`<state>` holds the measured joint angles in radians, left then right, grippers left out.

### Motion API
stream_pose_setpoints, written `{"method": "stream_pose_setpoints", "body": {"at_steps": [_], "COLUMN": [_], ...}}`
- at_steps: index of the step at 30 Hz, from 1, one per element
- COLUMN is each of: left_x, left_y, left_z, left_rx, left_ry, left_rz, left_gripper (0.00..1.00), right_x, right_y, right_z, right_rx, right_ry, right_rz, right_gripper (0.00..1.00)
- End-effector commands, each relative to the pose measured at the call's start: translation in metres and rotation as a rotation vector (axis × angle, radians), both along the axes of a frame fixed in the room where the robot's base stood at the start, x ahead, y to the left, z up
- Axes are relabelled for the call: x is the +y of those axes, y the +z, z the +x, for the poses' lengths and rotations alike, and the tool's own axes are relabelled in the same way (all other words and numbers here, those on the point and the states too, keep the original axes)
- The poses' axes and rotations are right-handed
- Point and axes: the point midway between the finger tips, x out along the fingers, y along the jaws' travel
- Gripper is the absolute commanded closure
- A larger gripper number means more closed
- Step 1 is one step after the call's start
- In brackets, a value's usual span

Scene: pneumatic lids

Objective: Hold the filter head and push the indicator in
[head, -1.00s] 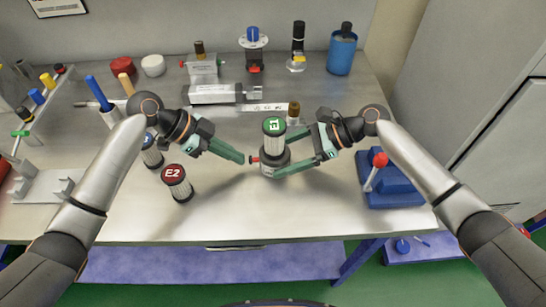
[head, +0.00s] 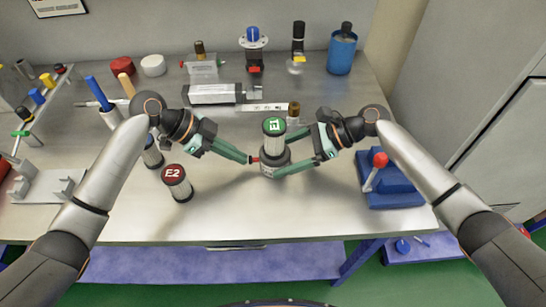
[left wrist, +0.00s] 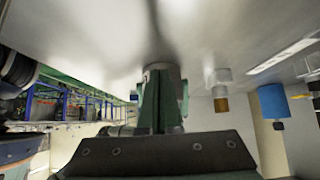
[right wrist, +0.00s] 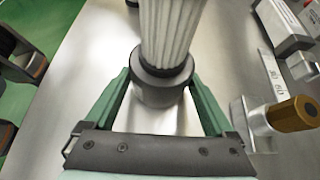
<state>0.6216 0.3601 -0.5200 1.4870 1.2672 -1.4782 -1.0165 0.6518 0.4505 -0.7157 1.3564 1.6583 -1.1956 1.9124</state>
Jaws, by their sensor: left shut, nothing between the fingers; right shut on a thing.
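The filter head (head: 268,170) is a grey cylinder standing upright on the bench, with a white pleated element and a green E1 cap (head: 274,125) on top. My right gripper (head: 281,159) is shut on the head, one finger on each side; the right wrist view shows the head (right wrist: 158,92) between the fingers. The red indicator (head: 256,160) sticks out of the head's left side. My left gripper (head: 250,159) is shut and empty, its fingertips at the indicator and seemingly touching it. In the left wrist view its fingers (left wrist: 159,100) hide the indicator.
A red-capped E2 element (head: 177,186) stands to the left, with a blue-capped one partly behind my left arm. A blue block with a red-knobbed lever (head: 385,185) is at the right. A brown-topped fitting (head: 293,112) stands close behind the head. The front bench area is clear.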

Motion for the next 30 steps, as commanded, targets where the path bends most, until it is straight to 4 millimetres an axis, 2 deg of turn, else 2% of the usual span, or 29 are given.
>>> {"method": "stream_pose_setpoints", "body": {"at_steps": [21, 30], "left_x": [-0.016, -0.006], "left_y": [0.001, 0.008], "left_z": [0.000, 0.001], "left_rx": [-0.001, -0.002], "left_ry": [0.000, 0.001], "left_rz": [-0.005, -0.001], "left_gripper": [1.00, 1.00], "right_x": [0.000, 0.000], "right_y": [-0.001, 0.000], "right_z": [-0.001, 0.000], "right_rx": [0.001, 0.001], "right_ry": [0.000, 0.000], "right_rz": [-0.001, 0.000], "right_gripper": [0.68, 0.68]}}
